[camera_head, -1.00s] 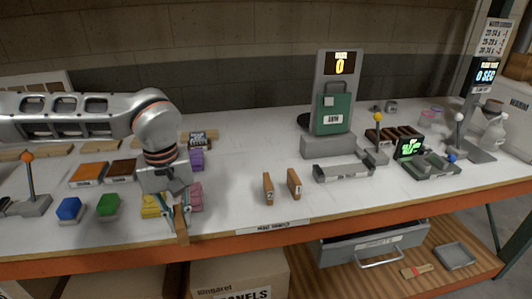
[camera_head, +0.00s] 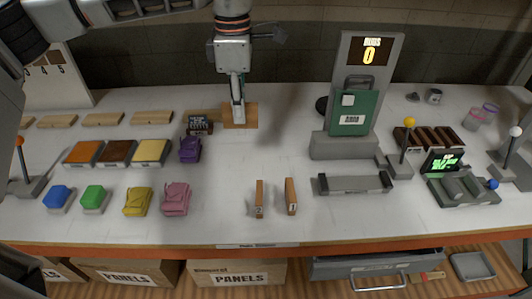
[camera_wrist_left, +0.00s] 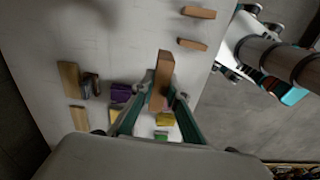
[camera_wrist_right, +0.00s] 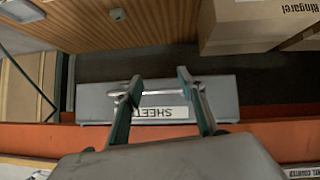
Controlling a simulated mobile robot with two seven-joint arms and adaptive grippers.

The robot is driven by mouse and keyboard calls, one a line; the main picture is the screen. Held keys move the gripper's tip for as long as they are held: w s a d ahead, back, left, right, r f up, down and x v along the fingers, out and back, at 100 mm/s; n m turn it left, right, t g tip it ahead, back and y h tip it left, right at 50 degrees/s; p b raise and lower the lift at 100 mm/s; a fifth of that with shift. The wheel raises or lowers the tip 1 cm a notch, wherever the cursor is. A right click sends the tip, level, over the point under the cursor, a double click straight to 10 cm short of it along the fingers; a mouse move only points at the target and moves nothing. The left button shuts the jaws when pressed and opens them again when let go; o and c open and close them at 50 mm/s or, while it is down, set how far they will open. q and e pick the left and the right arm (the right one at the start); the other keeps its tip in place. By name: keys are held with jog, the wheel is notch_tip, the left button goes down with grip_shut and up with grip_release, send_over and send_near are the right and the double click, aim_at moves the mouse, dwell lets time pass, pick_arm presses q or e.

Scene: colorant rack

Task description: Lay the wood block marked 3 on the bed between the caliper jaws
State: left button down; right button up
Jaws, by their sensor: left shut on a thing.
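My left gripper (camera_head: 238,118) points down over the back of the bench and is shut on a tan wood block (camera_head: 251,116). The held block (camera_wrist_left: 161,82) also shows between the fingers in the left wrist view; no number on it is readable. The long grey bed (camera_head: 355,184) with a raised jaw at each end lies on the bench to the right and is empty. Two other wood blocks stand left of it, marked 2 (camera_head: 259,199) and 1 (camera_head: 291,196). My right gripper (camera_wrist_right: 160,80) is open and empty, in the right wrist view only, above a drawer front.
A yellow-knobbed lever (camera_head: 407,140) stands at the bed's right. Pink (camera_head: 176,198), yellow (camera_head: 138,201) and purple (camera_head: 190,149) bags lie left. The bench between the held block and the standing blocks is clear.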

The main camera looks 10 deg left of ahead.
pick_arm(q)
jog(key=shift+w+d, duration=0.1)
jog(key=shift+w, duration=0.05)
notch_tip(320, 180, down, 16)
jog(key=shift+r, duration=0.15)
notch_tip(320, 180, down, 4)
jog(key=shift+r+b, duration=0.2)
jog(key=shift+b, duration=0.45)
jog(key=shift+f, duration=0.2)
jog(key=shift+r, duration=0.1)
pick_arm(e)
jog(key=shift+w+a+r, duration=0.3)
jog(key=shift+w+a, duration=0.2)
jog(key=shift+a, duration=0.15)
pick_arm(q)
jog(key=c, duration=2)
grip_release()
jog(key=shift+f, duration=0.2)
jog(key=shift+r, duration=0.15)
